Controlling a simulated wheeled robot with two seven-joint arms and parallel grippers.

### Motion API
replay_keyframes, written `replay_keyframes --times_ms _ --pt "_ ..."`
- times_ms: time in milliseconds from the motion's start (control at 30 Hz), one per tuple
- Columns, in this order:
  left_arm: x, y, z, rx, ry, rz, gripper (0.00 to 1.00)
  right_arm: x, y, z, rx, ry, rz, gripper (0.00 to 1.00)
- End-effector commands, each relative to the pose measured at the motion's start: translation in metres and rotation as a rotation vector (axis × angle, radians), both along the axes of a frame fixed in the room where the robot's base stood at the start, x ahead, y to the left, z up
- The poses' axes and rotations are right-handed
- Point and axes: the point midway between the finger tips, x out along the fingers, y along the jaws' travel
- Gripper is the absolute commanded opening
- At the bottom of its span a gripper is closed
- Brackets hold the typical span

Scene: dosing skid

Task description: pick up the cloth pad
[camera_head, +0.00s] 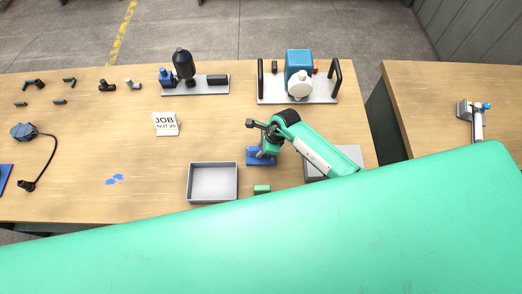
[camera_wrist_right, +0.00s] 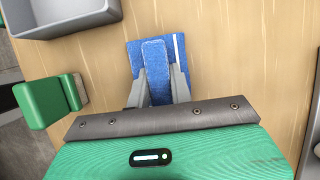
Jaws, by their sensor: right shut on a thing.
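The blue cloth pad (camera_head: 253,158) lies on the wooden bench, right of a grey tray, partly hidden by my right gripper (camera_head: 266,146). In the right wrist view the cloth pad (camera_wrist_right: 139,53) shows a flat part with a white stripe near its right edge and a raised blue strip. My right gripper (camera_wrist_right: 157,90) has its two grey fingers on either side of that strip, shut on it. The pad looks to be at or close to the bench top; I cannot tell whether it is lifted. My left gripper is not in view.
A grey tray (camera_head: 212,202) and a green block (camera_head: 262,189) are close by the pad. Another grey container (camera_head: 349,153) is partly behind my right arm.

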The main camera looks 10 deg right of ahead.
Motion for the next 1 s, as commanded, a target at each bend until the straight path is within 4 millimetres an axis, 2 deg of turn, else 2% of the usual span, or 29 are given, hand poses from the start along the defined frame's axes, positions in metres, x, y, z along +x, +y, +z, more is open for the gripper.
replay_keyframes --times_ms 167,367,1000 --pt "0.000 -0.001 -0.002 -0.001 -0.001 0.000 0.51 0.001 0.000 0.006 0.000 -0.002 0.001 0.00" --pt "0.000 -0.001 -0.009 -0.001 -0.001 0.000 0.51 0.001 -0.001 0.028 -0.001 -0.005 0.002 0.00" --pt "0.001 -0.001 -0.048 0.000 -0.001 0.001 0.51 0.001 0.000 0.166 0.000 -0.005 0.002 0.00"
